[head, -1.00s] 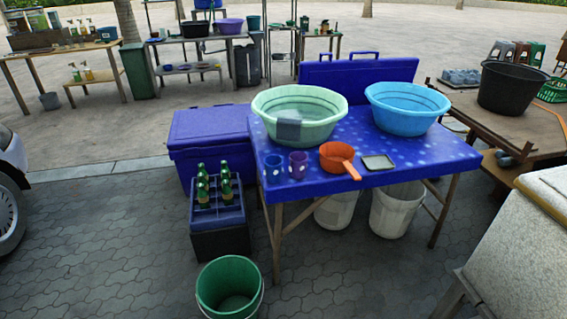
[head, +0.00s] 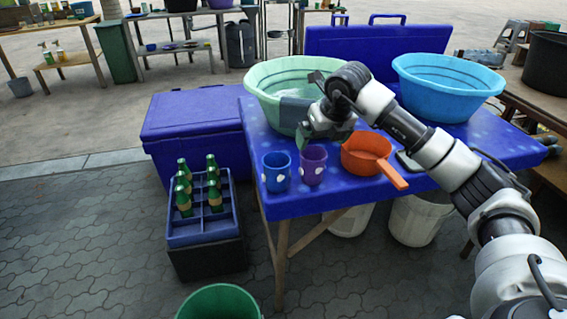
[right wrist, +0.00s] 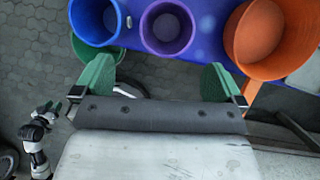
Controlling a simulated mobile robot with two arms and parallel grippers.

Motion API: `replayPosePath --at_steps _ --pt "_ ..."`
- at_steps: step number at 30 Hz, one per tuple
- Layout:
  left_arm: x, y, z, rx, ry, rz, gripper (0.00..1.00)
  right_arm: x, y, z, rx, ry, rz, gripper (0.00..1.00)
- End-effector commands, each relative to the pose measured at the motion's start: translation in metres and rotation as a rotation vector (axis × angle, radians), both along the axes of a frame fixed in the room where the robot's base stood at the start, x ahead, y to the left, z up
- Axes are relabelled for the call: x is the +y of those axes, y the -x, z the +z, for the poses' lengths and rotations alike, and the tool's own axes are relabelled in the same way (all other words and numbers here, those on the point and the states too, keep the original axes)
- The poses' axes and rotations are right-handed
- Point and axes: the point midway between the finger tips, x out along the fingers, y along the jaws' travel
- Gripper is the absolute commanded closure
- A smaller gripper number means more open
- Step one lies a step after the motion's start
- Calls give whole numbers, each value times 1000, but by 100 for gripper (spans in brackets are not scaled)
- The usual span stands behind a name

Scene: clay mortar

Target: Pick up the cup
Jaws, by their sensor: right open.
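A blue cup (head: 276,178) and a purple cup (head: 312,170), both with white spots, stand upright side by side at the front left of the blue table (head: 350,197). The right wrist view shows the blue cup (right wrist: 98,24) and purple cup (right wrist: 168,28) from above, apparently empty. My right gripper (head: 303,136) is just above and behind the purple cup in the head view. In the right wrist view its green fingers (right wrist: 158,80) are wide apart with nothing between them. My left gripper (right wrist: 50,107) shows small at the left of that view; its opening is unclear.
An orange pan (head: 366,152) stands right of the purple cup, its handle pointing forward. A green basin (head: 262,88) and a light-blue basin (head: 447,85) stand behind.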

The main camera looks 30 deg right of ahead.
Motion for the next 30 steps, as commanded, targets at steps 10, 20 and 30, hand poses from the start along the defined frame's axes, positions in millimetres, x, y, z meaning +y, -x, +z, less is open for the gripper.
replayPosePath --at_steps 10,20,30 --pt "0 -2 23 -15 0 2 57 -15 -10 -27 -11 78 -35 0" --pt "1 -1 40 -24 1 3 57 -12 -22 -58 -10 75 -33 0" --pt "1 1 61 -33 1 5 57 -10 -36 -90 -12 74 -33 0"
